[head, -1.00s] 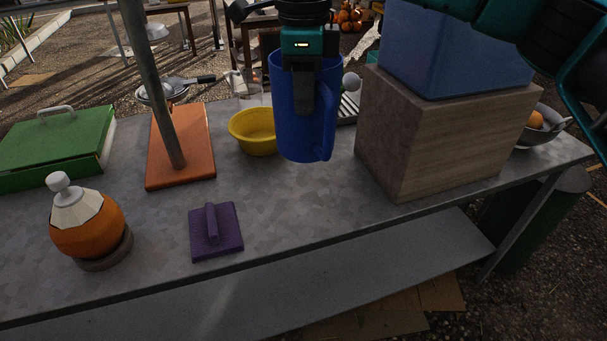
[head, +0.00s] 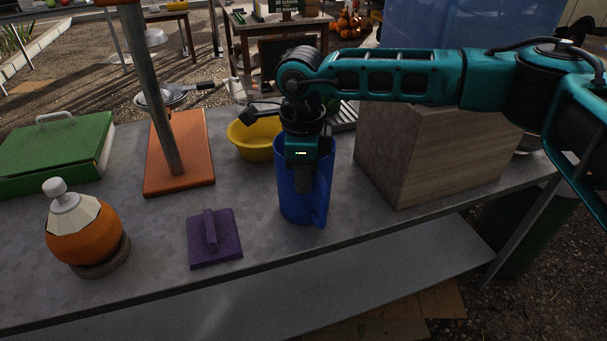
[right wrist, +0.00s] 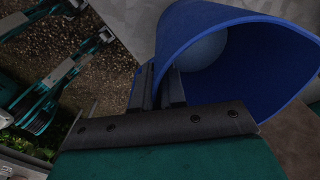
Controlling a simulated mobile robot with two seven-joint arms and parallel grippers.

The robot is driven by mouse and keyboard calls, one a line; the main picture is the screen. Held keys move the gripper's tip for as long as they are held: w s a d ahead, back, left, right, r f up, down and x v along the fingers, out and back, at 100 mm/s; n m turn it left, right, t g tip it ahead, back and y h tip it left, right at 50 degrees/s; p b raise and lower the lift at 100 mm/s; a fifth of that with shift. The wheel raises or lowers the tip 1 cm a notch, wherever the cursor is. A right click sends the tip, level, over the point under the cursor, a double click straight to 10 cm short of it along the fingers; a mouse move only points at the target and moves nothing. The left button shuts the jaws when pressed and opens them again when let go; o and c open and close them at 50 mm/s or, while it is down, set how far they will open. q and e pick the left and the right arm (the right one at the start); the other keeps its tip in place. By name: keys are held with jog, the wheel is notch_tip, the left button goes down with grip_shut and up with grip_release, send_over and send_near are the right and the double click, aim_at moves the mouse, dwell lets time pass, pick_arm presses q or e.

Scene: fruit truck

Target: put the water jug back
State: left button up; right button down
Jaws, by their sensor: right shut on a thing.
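The blue water jug (head: 296,207) is upright at the front of the grey table, left of the wooden box. It appears to be at the table surface, though I cannot tell for sure whether its base touches. My right gripper (head: 303,180) comes down from above and is shut on the jug's wall. In the right wrist view the jug (right wrist: 280,70) shows its open rim, with the gripper's fingers (right wrist: 160,88) at the wall and a pale round shape inside. My left gripper is not in view.
A purple block with a handle (head: 228,250) and a yellow bowl (head: 250,144) are left of the jug. The wooden box (head: 430,150), with a blue box (head: 430,22) on top, stands close on its right. An orange board (head: 195,150) with a pole is further left.

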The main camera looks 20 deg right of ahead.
jog(key=shift+r, duration=0.15)
jog(key=c, duration=1.6)
grip_release()
jog(key=shift+f, duration=0.25)
jog(key=o, duration=0.4)
jog(key=shift+r, duration=0.15)
notch_tip(320, 180, up, 12)
jog(key=shift+s+a+r, duration=0.1)
jog(key=shift+s+a, duration=0.05)
jog(key=shift+s, duration=0.1)
